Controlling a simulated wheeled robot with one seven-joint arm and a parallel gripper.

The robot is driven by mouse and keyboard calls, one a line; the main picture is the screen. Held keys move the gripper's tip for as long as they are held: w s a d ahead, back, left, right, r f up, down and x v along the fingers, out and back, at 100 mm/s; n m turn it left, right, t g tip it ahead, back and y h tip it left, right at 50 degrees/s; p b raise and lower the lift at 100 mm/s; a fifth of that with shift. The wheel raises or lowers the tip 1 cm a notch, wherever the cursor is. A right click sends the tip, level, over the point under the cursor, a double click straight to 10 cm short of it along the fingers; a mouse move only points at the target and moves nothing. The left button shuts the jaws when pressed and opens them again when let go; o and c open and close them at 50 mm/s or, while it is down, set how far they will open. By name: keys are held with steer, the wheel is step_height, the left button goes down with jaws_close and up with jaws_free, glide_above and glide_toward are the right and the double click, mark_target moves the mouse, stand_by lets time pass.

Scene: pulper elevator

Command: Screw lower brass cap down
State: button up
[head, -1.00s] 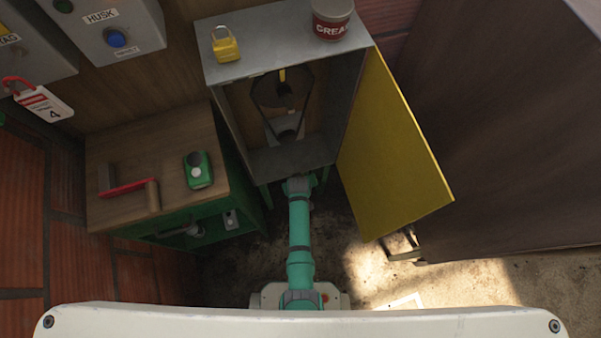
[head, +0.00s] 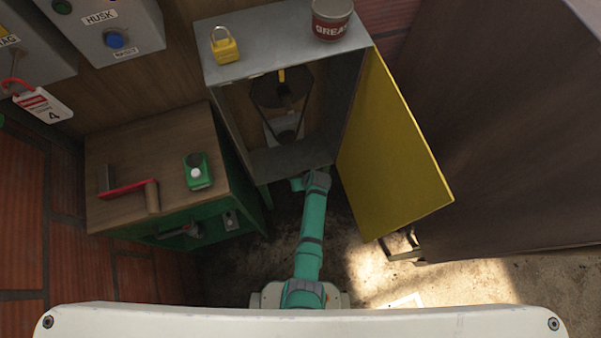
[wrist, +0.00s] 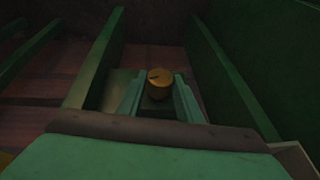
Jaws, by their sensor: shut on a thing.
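The lower brass cap (wrist: 160,76) shows in the wrist view as a round, gold-brown cap with a dark mark on its top. My gripper (wrist: 159,92) has one finger on each side of it and is shut on it. The cap sits low between green frame legs, on or over a dark block whose details are too dim to tell. In the head view my teal arm reaches down below the open grey cabinet (head: 292,163), and its gripper and the cap are hidden there.
The cabinet's yellow door (head: 390,150) stands open to the right. A yellow padlock (head: 225,48) and a grease tin (head: 331,20) stand on top. Green legs (wrist: 232,65) flank my gripper closely.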

steer(key=shift+w+d+m+g+y, duration=0.1)
steer(key=shift+d+m+g+y, duration=0.05)
steer(key=shift+y, duration=0.45)
steer(key=shift+w+d+m+g+y, duration=0.1)
steer(key=shift+m+g+y, duration=0.05)
steer(key=shift+y, duration=0.45)
steer(key=o, duration=1)
steer(key=shift+o, duration=0.2)
steer(key=shift+s, duration=0.1)
steer(key=shift+r, duration=0.55)
steer(key=s+r, duration=1.2)
steer(key=s, duration=0.2)
